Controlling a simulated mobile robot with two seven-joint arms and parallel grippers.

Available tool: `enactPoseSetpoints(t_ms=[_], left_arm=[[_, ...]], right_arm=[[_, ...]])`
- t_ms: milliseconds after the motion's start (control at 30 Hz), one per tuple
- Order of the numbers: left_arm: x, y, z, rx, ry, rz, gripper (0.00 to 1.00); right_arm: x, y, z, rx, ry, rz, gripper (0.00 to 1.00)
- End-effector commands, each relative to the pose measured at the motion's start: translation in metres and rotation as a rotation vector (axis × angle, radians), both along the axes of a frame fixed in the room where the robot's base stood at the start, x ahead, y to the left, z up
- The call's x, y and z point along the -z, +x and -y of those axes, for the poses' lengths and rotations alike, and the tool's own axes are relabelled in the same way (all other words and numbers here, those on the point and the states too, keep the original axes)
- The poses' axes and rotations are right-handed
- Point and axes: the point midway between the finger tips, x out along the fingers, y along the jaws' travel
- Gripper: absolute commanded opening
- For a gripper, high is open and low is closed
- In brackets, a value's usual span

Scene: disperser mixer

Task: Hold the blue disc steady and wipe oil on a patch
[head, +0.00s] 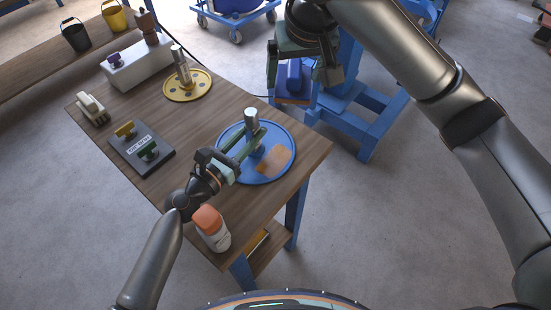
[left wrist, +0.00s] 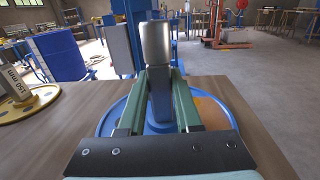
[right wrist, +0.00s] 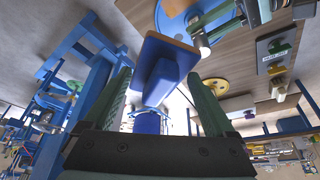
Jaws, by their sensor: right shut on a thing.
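The blue disc (head: 232,137) lies on the wooden table near its right corner, with an upright hub and a metal-topped post (head: 251,116). A tan-orange patch (head: 274,161) is on the disc's near right side; it shows partly in the left wrist view (left wrist: 213,112). My left gripper (head: 254,139) is shut on the disc's post, fingers on both sides. My right gripper (head: 305,72) is shut on the handle of a blue wiping pad (right wrist: 165,62) with an orange-tan edge. It holds the pad in the air beyond the table's far edge, apart from the disc.
An orange-capped white bottle (head: 212,229) stands at the near edge, close to my left arm. A dark plate with two handles (head: 141,147), a yellow disc (head: 187,86), a beige object (head: 91,109) and a white box (head: 137,66) stand farther left. A blue frame (head: 362,102) stands behind the table.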

Motion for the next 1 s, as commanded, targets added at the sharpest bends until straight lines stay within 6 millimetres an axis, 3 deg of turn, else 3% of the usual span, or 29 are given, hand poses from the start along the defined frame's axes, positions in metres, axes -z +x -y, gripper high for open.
enactPoseSetpoints(t_ms=[900, 1000], left_arm=[[-0.012, 0.000, 0.000, 0.000, -0.001, -0.001, 0.40], [-0.012, 0.000, 0.000, 0.000, -0.001, -0.001, 0.51]], right_arm=[[-0.013, 0.000, 0.000, 0.000, 0.001, 0.001, 0.01], [-0.013, 0.000, 0.000, 0.000, 0.001, 0.001, 0.01]])
